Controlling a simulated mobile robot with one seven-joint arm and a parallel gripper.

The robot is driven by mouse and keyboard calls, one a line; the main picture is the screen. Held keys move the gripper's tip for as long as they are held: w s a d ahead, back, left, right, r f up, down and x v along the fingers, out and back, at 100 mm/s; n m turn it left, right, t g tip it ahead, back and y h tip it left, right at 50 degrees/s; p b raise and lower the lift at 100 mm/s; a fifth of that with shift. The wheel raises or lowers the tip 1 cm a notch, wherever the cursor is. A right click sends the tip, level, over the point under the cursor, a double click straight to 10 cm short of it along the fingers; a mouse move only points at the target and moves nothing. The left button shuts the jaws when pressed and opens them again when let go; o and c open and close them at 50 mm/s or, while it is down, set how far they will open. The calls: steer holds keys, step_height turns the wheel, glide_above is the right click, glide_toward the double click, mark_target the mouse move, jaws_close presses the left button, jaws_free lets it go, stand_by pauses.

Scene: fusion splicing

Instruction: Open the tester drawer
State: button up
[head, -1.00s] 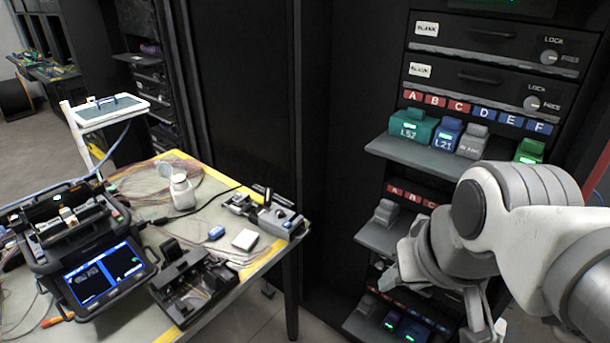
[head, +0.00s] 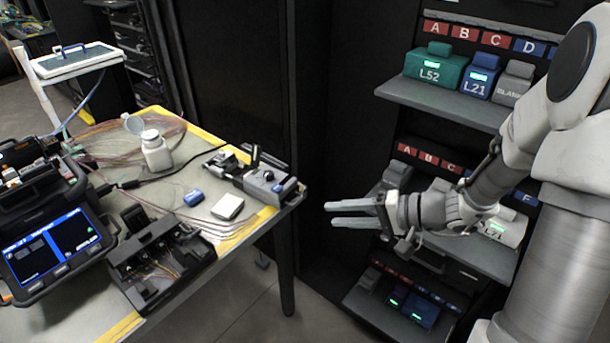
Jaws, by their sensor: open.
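My gripper (head: 345,213) points left in front of the equipment rack, its two fingers apart with nothing visible between them. It is at the height of the rack's middle shelf (head: 470,252). A dark panel (head: 432,262) with what looks like a handle shows below that shelf, partly hidden under it. I cannot read a tester label on any drawer, so I cannot tell which one is the tester drawer. My arm covers much of the rack's right side.
The upper shelf (head: 440,102) holds a teal L52 module (head: 433,68), a blue L21 module (head: 478,78) and a grey blank one (head: 512,83). A lower shelf (head: 385,318) juts out below. The workbench (head: 270,222) stands left, with floor between it and the rack.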

steer(key=w+d+f+m+t+b, duration=0.2)
steer(key=w+d+f+m+t, duration=0.3)
steer(key=f, duration=0.4)
steer(key=w+a+f+n+b, duration=0.1)
steer(key=w+a+f+b, duration=0.1)
steer(key=w+a, duration=0.9)
steer(key=shift+w+a+f, duration=0.15)
steer(key=shift+a+f, duration=0.65)
steer(key=shift+a, duration=0.35)
jaws_close()
